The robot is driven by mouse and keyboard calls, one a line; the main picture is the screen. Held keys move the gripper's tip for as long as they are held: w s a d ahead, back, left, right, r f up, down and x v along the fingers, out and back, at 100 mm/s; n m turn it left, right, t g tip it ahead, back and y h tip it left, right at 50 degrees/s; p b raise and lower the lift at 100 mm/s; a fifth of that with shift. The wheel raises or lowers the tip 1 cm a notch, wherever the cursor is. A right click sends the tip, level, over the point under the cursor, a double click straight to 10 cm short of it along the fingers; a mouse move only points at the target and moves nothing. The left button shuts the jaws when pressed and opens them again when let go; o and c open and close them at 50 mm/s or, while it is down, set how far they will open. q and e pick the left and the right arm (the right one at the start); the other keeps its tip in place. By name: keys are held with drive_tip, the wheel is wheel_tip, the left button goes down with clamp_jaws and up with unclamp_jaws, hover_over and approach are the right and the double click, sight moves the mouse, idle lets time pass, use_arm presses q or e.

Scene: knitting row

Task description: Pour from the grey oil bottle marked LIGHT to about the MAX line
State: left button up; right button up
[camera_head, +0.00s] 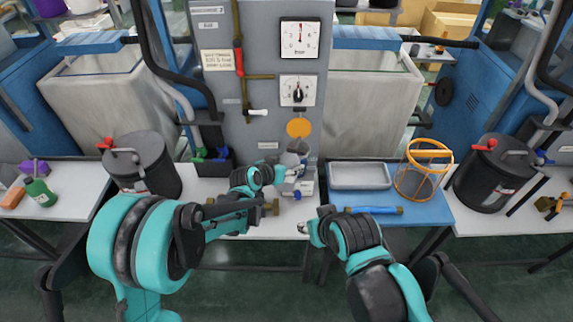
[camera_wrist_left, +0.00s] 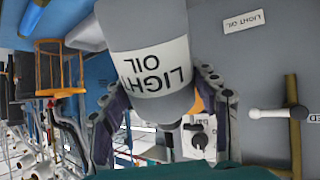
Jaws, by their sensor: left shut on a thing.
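The grey oil bottle (camera_wrist_left: 150,22) fills the top middle of the left wrist view. Its white label reads LIGHT OIL, upside down in that picture. My left gripper (camera_wrist_left: 163,100) is shut on it, a finger on each side. In the head view my left gripper (camera_head: 283,174) is in front of the grey machine cabinet, above the table; the bottle is small and partly hidden there. My right gripper (camera_head: 307,228) is lower, near the table's front edge, and too small to tell open from shut. No MAX line can be made out.
The cabinet (camera_head: 265,105) carries dials, a red-handled lever (camera_head: 238,58) and an orange disc (camera_head: 299,128). A grey tray (camera_head: 360,176) and an orange wire basket (camera_head: 424,172) stand on the blue table to the right. Dark drums (camera_head: 142,165) flank the workplace.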

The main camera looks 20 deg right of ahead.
use_arm(q)
drive_tip(key=shift+s+a+f+b, duration=0.15)
drive_tip(key=shift+s+a+b, duration=0.15)
drive_tip(key=shift+b, duration=0.1)
drive_tip(key=s+a+t+h+b, duration=0.1)
drive_tip(key=b, duration=0.1)
drive_tip(key=s+r+t+h+b, duration=0.1)
drive_tip(key=b, duration=0.1)
drive_tip(key=s+a+t+h+b, duration=0.1)
drive_tip(key=t+b, duration=0.1)
drive_tip(key=b, duration=0.1)
drive_tip(key=shift+s+a+r+m, duration=0.3)
drive_tip(key=shift+s+a+r+t+h+b, duration=0.4)
drive_tip(key=shift+s+r+t+h, duration=0.1)
drive_tip(key=shift+r+h, duration=0.15)
drive_tip(key=shift+f, duration=0.1)
drive_tip(key=w+a+n+t+y, duration=0.2)
drive_tip(key=a+n+y, duration=0.2)
drive_tip(key=a, duration=1.2)
drive_tip(key=w+a+n+t+y, duration=0.3)
drive_tip(key=a+y, duration=0.5)
drive_tip(key=a, duration=0.8)
drive_tip(key=shift+w+a+f+n+y, duration=0.25)
drive_tip(key=shift+a+f+n+y, duration=0.15)
drive_tip(key=shift+n, duration=0.5)
